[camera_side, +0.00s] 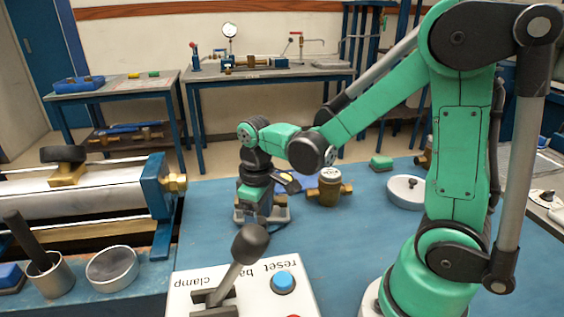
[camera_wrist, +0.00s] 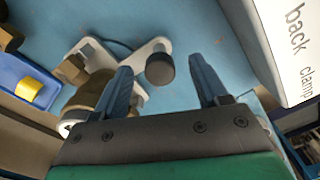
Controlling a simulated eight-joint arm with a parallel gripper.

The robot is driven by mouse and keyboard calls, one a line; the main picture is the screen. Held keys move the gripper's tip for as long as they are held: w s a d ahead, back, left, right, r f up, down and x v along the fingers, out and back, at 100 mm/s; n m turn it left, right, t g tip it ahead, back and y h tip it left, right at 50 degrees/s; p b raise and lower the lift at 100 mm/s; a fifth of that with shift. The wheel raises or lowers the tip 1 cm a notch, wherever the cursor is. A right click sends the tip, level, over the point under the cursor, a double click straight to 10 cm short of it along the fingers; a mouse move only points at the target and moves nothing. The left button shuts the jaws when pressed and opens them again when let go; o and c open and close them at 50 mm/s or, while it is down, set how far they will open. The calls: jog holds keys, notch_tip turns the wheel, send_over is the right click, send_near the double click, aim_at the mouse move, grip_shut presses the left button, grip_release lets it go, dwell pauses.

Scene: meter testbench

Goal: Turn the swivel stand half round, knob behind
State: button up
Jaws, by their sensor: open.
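The swivel stand (camera_wrist: 138,57) shows in the wrist view as a pale plate with a dark round knob (camera_wrist: 160,70). My gripper (camera_wrist: 159,64) is open, with its blue fingers on either side of the knob; a gap shows on both sides. A brownish, brass-like body (camera_wrist: 92,92) lies by the left finger, partly hidden by it. In the side view my gripper (camera_side: 255,212) points down over the stand (camera_side: 281,214), hiding much of it. The knob cannot be made out there.
A brass meter (camera_side: 329,188) stands right of my gripper. A blue tray (camera_wrist: 12,72) holding a yellow piece lies beyond. The control panel (camera_side: 255,290) with its tall lever (camera_side: 240,255) is in front. A round white dish (camera_side: 405,193) stands farther right. The bench between is clear.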

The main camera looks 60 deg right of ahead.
grip_shut()
dwell(1.4)
